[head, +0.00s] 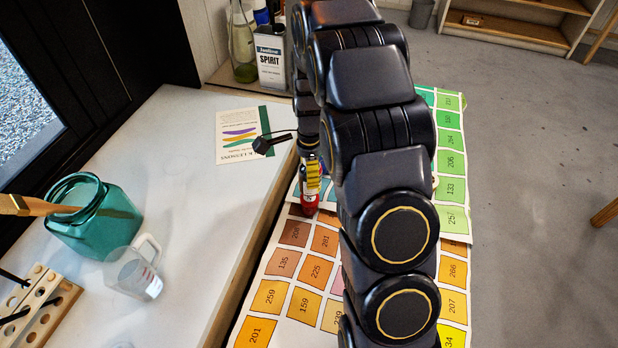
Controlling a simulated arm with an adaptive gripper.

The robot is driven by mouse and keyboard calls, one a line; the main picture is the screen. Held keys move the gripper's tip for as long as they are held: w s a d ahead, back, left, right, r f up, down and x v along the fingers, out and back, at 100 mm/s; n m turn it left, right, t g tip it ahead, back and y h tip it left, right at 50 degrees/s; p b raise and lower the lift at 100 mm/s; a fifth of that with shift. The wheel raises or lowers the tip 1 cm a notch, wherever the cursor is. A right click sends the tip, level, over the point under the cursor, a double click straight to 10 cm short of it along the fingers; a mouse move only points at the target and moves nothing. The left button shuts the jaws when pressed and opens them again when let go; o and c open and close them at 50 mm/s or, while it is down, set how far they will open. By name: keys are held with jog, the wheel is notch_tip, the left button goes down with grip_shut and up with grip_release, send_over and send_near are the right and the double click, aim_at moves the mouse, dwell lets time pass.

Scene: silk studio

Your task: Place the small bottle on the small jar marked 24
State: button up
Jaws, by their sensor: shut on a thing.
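My gripper (309,157) points down at the left side of my arm, over the colour chart, and is partly hidden by the arm. It is shut on a small bottle (309,198) with red and white on it; a yellow, dark-striped part shows just above. The bottle looks upright. I cannot tell whether its base touches anything. I cannot make out a jar marked 24; my arm covers much of the chart.
The numbered colour chart (292,300) lies beside the white counter (190,200). On the counter are a teal jar (95,222), a clear beaker (134,275), a wooden rack (40,305) and a leaflet (238,136). A spirit can (271,62) stands behind.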

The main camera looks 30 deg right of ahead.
jog(key=shift+w+f, duration=0.2)
jog(key=shift+w, duration=0.05)
jog(key=shift+d+f, duration=0.1)
jog(key=shift+f, duration=1.5)
jog(key=shift+f, duration=0.1)
jog(key=o, duration=1.1)
